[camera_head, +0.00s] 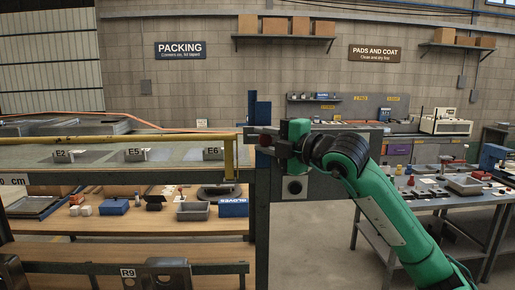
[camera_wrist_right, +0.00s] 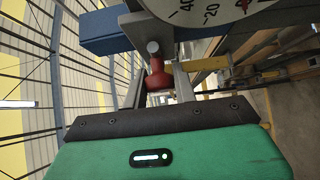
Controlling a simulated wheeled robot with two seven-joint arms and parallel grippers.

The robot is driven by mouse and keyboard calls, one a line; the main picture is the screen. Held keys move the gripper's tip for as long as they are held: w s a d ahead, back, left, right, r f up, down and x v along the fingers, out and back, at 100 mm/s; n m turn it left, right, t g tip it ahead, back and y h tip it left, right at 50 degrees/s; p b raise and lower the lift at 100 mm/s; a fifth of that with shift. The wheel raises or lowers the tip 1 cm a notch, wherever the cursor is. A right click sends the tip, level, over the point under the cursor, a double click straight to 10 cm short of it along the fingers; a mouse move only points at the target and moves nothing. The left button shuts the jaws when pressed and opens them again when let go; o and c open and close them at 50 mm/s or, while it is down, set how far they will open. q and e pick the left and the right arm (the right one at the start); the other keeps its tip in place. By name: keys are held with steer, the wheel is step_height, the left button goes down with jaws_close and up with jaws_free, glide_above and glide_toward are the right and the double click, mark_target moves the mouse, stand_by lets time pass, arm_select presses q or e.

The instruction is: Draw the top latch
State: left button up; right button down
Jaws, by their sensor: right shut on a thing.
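The latch's red knob (camera_wrist_right: 157,75) with a pale metal pin end (camera_wrist_right: 153,47) shows in the right wrist view, between my two fingers. In the head view the knob (camera_head: 265,140) is a small dark red spot at the top of a dark post (camera_head: 262,215). My right gripper (camera_wrist_right: 158,90) is shut on the red knob; in the head view the gripper (camera_head: 262,136) reaches in from the right at post height. The fingers partly hide the latch body. My left gripper is in neither view.
A blue upright (camera_head: 259,108) rises beside the gripper; a white dial (camera_wrist_right: 205,10) sits close above the knob in the wrist view. A yellow rail (camera_head: 130,138) fronts the rack at left. A cluttered bench (camera_head: 440,203) stands at right.

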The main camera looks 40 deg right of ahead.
steer(key=c, duration=1.3)
jaws_free()
steer(key=shift+o, duration=0.9)
steer(key=shift+s+d, duration=0.15)
steer(key=shift+d, duration=0.1)
steer(key=shift+s+f+b, duration=0.2)
steer(key=shift+s+b, duration=0.25)
steer(key=shift+b, duration=0.05)
steer(key=b+v, duration=0.7)
steer(key=v, duration=0.6)
steer(key=shift+r, duration=0.15)
